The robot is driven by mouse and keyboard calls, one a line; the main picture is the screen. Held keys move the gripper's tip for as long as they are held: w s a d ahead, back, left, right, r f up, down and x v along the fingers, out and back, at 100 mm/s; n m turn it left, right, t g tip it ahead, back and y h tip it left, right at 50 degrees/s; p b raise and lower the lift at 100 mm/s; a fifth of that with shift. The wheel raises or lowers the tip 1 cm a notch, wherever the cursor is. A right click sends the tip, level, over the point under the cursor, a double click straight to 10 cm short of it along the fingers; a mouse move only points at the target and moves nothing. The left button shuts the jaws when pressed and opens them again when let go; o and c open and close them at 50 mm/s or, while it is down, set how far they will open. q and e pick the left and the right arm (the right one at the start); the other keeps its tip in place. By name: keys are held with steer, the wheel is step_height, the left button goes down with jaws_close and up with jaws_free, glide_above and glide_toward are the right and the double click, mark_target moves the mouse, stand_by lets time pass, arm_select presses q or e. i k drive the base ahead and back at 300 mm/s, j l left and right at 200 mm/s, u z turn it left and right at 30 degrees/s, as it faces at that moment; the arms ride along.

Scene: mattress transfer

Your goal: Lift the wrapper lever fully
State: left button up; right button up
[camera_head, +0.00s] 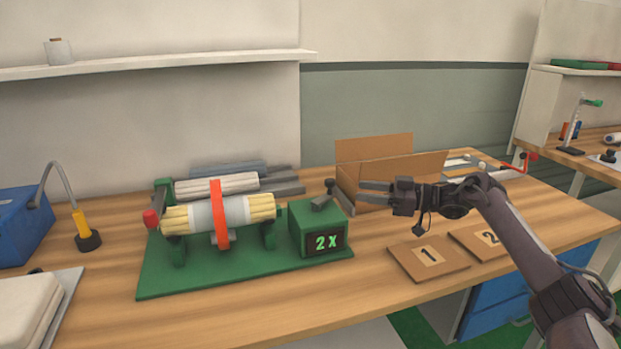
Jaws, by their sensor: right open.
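A green wrapping machine (190,281) stands on the wooden table at left. It carries a bundle of pale rolls (180,221) with a white wrap and an upright orange-red strip (216,205) around its middle. A red knob (151,219) is at its left end. A green box marked "2 x" (311,237) has a short dark lever (325,199) on top, tilted up to the right. I cannot tell which part is the wrapper lever. My right gripper (362,191) is open and empty, pointing left, in front of the cardboard box. My left gripper is not in view.
An open cardboard box (374,149) stands behind my right gripper. Flat boards marked 1 (428,255) and 2 (487,242) lie near the front edge. A red-handled frame (524,163) is at the back right. A blue bin (22,226) is at far left.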

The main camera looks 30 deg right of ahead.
mark_target(151, 219)
steer(key=k, duration=1)
